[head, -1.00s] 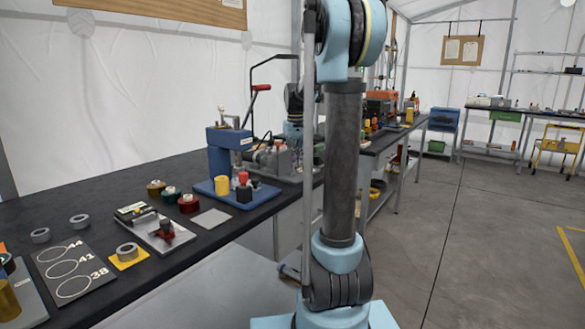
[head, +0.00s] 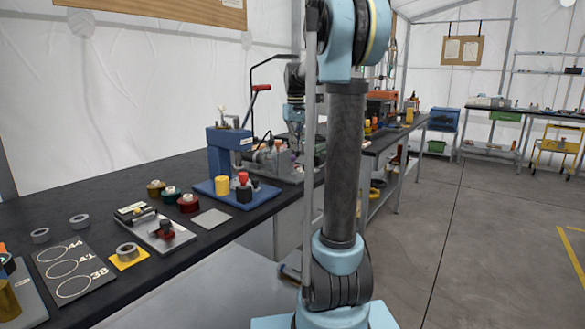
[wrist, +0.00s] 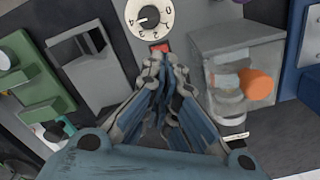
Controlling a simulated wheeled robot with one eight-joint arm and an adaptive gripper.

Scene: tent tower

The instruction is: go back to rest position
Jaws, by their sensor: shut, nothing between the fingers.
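My gripper (head: 298,152) is partly hidden behind my upright arm link in the head view, pointing down over the grey machine at the far end of the near bench. In the wrist view my gripper (wrist: 160,72) is shut and its fingers meet with nothing between them. The fingertips appear just below a white numbered dial (wrist: 155,16) and overlap a small red part (wrist: 160,47) under it. I cannot tell the distance to them.
A blue press (head: 222,160) stands on the black bench (head: 190,258), with spools (head: 172,194) and tape rolls (head: 80,220) nearby. The wrist view shows a grey box (wrist: 235,55), an orange knob (wrist: 257,84) and a green part (wrist: 35,75). The floor (head: 480,230) at right is clear.

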